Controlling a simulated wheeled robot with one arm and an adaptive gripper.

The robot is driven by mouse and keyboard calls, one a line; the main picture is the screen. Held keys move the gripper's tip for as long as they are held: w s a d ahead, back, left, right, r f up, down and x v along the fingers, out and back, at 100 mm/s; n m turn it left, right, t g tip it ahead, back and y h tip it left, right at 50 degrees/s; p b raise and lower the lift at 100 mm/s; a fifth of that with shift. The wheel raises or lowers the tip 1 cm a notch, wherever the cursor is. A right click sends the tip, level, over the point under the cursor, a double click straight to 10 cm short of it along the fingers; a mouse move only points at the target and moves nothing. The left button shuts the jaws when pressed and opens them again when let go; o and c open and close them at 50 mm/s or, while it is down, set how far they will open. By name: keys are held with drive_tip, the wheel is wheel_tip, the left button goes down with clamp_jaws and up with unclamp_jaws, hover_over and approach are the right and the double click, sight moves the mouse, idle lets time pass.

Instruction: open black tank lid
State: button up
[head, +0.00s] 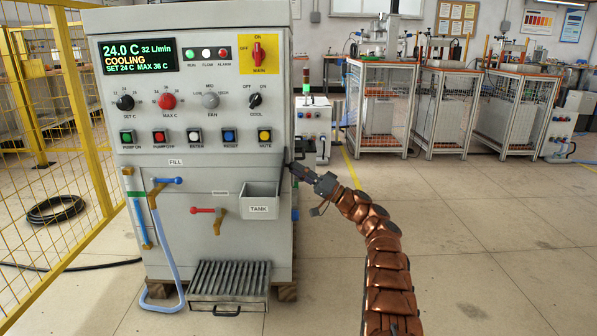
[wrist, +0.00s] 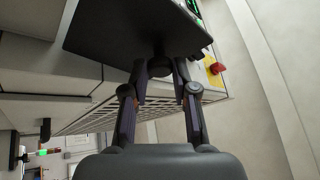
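In the wrist view, a dark flat plate that looks like the black tank lid (wrist: 120,30) fills the upper middle. A short dark knob stands out from its edge nearest the camera. My gripper (wrist: 160,75) has its two fingers on either side of this knob, and they appear closed against it; the dark contact is hard to make out. In the head view, my gripper (head: 291,165) is at the right side of the cooling cabinet (head: 210,240), above and right of the grey TANK box (head: 259,203). The lid is barely visible there.
A blue-handled hose (head: 165,240) hangs on the cabinet front, beside a red-handled valve (head: 203,211). A slatted grate (head: 230,282) lies at its foot. A yellow mesh fence (head: 60,130) stands left. The floor right of my arm is clear up to the caged tables (head: 440,110).

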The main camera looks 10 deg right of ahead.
drive_tip(key=o, duration=0.5)
drive_tip(key=shift+c, duration=0.2)
drive_tip(key=shift+d, duration=0.1)
drive_tip(key=v, duration=1.2)
